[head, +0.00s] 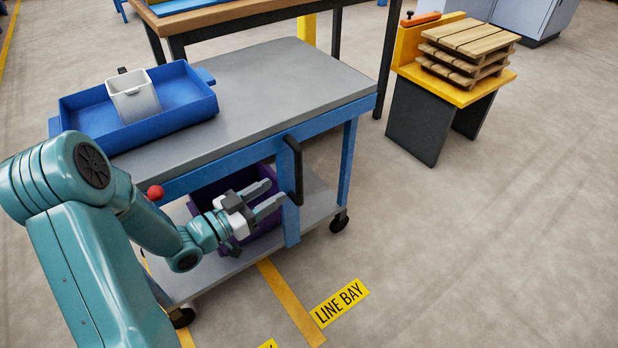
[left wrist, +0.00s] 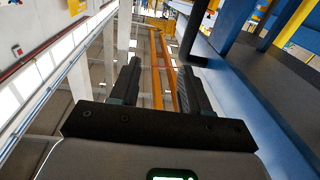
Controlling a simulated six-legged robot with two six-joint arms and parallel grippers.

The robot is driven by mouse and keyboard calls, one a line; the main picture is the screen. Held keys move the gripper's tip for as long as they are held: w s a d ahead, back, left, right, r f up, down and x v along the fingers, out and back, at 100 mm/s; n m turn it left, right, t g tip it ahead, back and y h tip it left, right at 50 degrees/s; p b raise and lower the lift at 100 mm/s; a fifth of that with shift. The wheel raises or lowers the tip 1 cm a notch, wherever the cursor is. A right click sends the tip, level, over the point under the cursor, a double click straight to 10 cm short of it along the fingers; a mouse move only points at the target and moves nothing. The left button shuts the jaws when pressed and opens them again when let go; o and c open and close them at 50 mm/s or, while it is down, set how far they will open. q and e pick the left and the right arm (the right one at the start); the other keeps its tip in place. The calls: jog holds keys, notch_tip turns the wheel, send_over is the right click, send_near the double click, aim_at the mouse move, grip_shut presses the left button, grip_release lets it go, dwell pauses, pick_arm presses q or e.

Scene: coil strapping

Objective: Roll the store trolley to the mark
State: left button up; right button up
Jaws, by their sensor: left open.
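The store trolley (head: 300,85) has a grey top, a blue frame, a lower shelf and black castors. A black upright handle (head: 293,170) is fixed to its near side. My left gripper (head: 268,195) is open and empty beside the trolley, its fingers pointing towards the handle's lower part but not around it. The left wrist view shows its two fingers (left wrist: 157,88) apart, with a dark bar, probably the handle, beyond the right finger. A LINE BAY label (head: 339,303) lies on the floor by a yellow line (head: 290,305). My right gripper is out of view.
A blue tray (head: 190,112) holding a white container (head: 134,97) stands on the trolley top. A purple bin (head: 205,190) sits on the lower shelf. A red knob (head: 155,192) shows at the trolley's near side. A yellow stand (head: 470,95) carries pallets (head: 470,40). Floor at right is clear.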

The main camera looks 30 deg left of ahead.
aim_at(298, 168)
pick_arm(q)
jog(key=s+a+f+y+b, duration=0.2)
jog(key=a+f+b, duration=0.1)
jog(key=a, duration=0.1)
jog(key=shift+n, duration=0.5)
jog(key=shift+w+d+f+b, duration=0.1)
jog(key=shift+w+d+b, duration=0.4)
jog(key=shift+w, duration=2.1)
jog(key=shift+w+d+f+b, duration=0.15)
jog(key=shift+w+d+b, duration=0.35)
jog(key=shift+w, duration=2.15)
jog(key=shift+w+d+f+b, duration=0.1)
jog(key=shift+w+d+b, duration=0.4)
jog(key=shift+w, duration=2.1)
grip_shut()
